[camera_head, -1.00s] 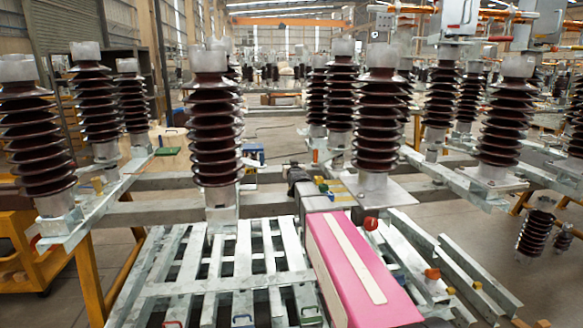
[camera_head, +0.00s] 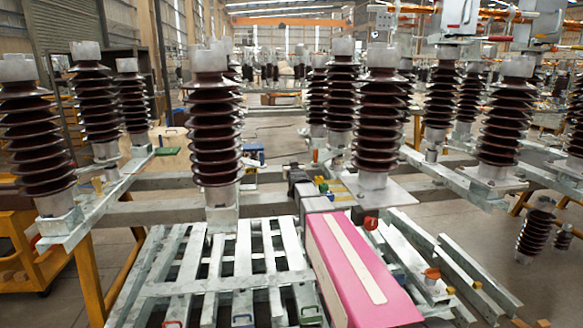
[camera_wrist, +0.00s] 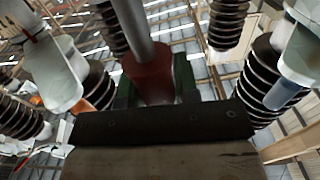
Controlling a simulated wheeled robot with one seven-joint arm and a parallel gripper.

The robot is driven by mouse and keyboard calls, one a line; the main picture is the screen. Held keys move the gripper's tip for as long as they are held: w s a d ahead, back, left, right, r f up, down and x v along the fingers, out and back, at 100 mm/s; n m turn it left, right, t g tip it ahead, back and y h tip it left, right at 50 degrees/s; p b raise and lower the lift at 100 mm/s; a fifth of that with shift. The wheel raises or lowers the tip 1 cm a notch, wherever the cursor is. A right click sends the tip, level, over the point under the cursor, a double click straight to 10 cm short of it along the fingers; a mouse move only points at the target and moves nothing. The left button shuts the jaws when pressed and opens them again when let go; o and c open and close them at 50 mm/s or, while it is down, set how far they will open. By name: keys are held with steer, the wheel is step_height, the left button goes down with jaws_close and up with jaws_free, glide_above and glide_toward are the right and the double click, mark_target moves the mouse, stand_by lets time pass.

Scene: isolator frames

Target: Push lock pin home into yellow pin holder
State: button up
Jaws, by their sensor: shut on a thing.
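My gripper shows in the wrist view (camera_wrist: 152,88), its green fingers closed on either side of a red-brown cylinder. A grey rod runs up from this cylinder; together they look like the lock pin (camera_wrist: 150,76). The rod's far end runs out of the picture. In the head view the end of my arm is small and dark near the middle, beyond my pink arm link, and the pin cannot be made out. Small yellow and green pieces (camera_head: 327,189) lie beside it; I cannot tell whether one is the yellow pin holder. No holder is clear in the wrist view.
Brown ribbed insulators stand close around, one at left centre (camera_head: 214,130) and one at right centre (camera_head: 381,120). Galvanised beams (camera_head: 160,212) and a slatted metal frame (camera_head: 225,262) lie below. An orange cart (camera_head: 25,245) stands at left.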

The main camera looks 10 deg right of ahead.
steer(key=shift+f, duration=2)
steer(key=shift+r, duration=0.15)
steer(key=shift+r, duration=1.75)
steer(key=shift+f, duration=1.9)
stand_by(0.6)
steer(key=o, duration=1)
steer(key=shift+f, duration=0.1)
steer(key=s, duration=1)
steer(key=shift+s, duration=0.4)
